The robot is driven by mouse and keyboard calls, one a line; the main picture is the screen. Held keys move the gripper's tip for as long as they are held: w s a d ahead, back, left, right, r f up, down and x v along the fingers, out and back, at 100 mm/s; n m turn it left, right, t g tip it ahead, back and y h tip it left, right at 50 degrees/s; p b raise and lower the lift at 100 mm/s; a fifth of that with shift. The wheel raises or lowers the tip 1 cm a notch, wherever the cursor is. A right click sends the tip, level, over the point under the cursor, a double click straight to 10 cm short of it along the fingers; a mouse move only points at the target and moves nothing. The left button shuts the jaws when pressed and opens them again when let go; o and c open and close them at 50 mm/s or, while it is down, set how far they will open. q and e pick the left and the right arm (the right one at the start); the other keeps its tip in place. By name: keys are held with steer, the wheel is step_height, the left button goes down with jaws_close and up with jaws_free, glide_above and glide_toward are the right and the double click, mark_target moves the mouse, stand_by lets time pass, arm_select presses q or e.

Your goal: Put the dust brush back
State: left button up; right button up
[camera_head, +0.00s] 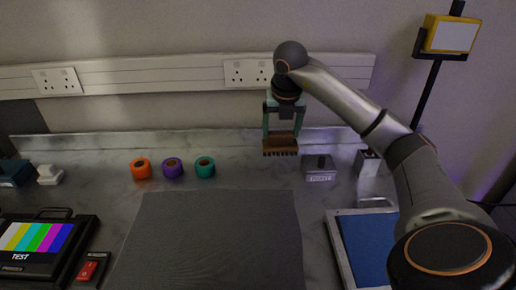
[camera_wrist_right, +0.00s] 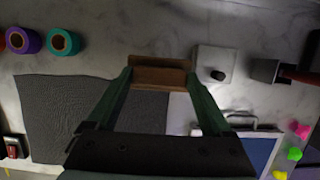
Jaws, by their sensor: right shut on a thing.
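The dust brush (camera_head: 281,146) has a brown wooden block with dark bristles pointing down. My right gripper (camera_head: 281,133) is shut on it and holds it up above the back of the counter, left of a small grey block with a label (camera_head: 320,169). In the right wrist view the brush (camera_wrist_right: 160,76) lies between the green fingers of the right gripper (camera_wrist_right: 160,85). The label on the grey block is too small to read surely. The same block shows at the right of the brush in the wrist view (camera_wrist_right: 215,65). My left gripper is not in view.
Orange (camera_head: 141,168), purple (camera_head: 173,167) and teal (camera_head: 205,167) tape rolls stand at the back left. A dark mat (camera_head: 210,235) covers the middle. A blue-surfaced tray (camera_head: 338,232) lies at the right, below a small holder (camera_head: 367,163). A test monitor (camera_head: 88,230) sits at left.

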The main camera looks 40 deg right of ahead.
steer(key=w+f, duration=0.2)
steer(key=f, duration=0.1)
steer(key=w+a+f+p, duration=0.1)
steer(key=w+f, duration=0.4)
steer(key=f, duration=0.2)
steer(key=shift+w+a+p, duration=0.15)
steer(key=shift+p, duration=0.2)
steer(key=shift+f, duration=0.1)
steer(key=shift+f, duration=0.1)
steer(key=o, duration=1.1)
steer(key=b+v, duration=0.1)
steer(key=v, duration=1.1)
